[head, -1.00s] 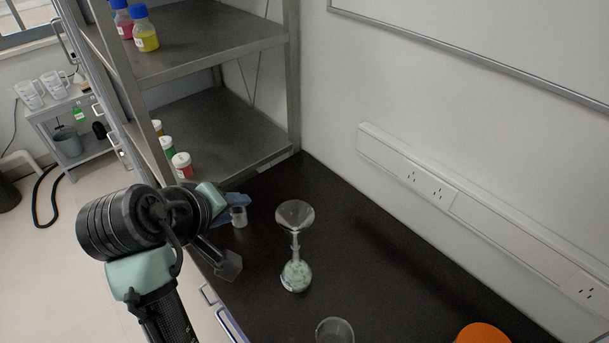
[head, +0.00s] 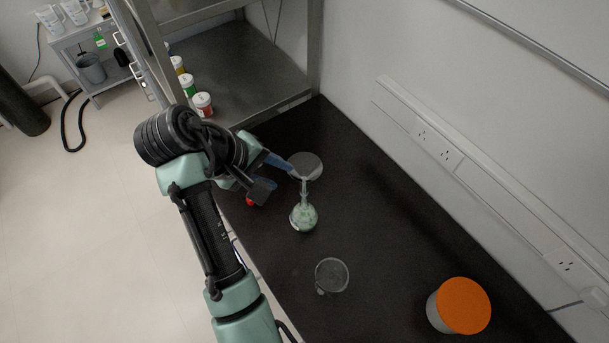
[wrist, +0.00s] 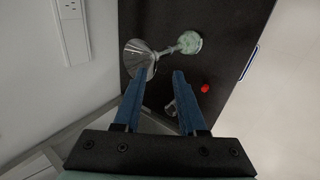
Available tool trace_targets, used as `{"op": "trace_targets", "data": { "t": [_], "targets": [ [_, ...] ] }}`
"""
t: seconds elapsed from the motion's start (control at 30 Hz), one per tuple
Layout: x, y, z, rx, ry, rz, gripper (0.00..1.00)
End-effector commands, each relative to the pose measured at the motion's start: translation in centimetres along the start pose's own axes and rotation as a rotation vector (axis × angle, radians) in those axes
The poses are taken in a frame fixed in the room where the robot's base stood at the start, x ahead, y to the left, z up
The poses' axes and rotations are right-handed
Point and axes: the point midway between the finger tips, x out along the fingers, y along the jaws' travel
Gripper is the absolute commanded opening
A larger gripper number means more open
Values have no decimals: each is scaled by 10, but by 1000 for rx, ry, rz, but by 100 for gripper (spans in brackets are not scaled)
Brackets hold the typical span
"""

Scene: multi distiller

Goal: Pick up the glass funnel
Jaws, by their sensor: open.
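In the wrist view, the funnel's wide cone (wrist: 136,56) is just beyond the left fingertip, and the flask (wrist: 190,42) lies farther off. My gripper (wrist: 158,76) is open, with blue fingers apart and nothing held. In the head view its blue finger is beside the left edge of the cone; whether they touch, I cannot tell. My arm partly hides the gripper there.
A glass beaker (head: 332,275) and an orange-lidded container (head: 462,306) stand nearer on the bench (head: 390,240). A small red object (wrist: 205,88) is near the bench's left edge. A metal shelf (head: 240,70) with several capped jars stands behind; the wall is at right.

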Motion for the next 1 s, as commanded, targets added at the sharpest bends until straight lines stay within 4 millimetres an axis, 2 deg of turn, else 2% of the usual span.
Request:
{"op": "trace_targets", "data": {
  "t": [0.27, 0.43, 0.6, 0.87, 1.0],
  "targets": [
    [17, 4, -1, 1, 0, 0, 41],
    [38, 11, -4, 1, -2, -2, 41],
    [60, 9, -5, 0, 0, -1, 41],
    [64, 8, -5, 1, 2, 0, 41],
    [63, 9, -6, 1, 3, 0, 19]
  ]
}}
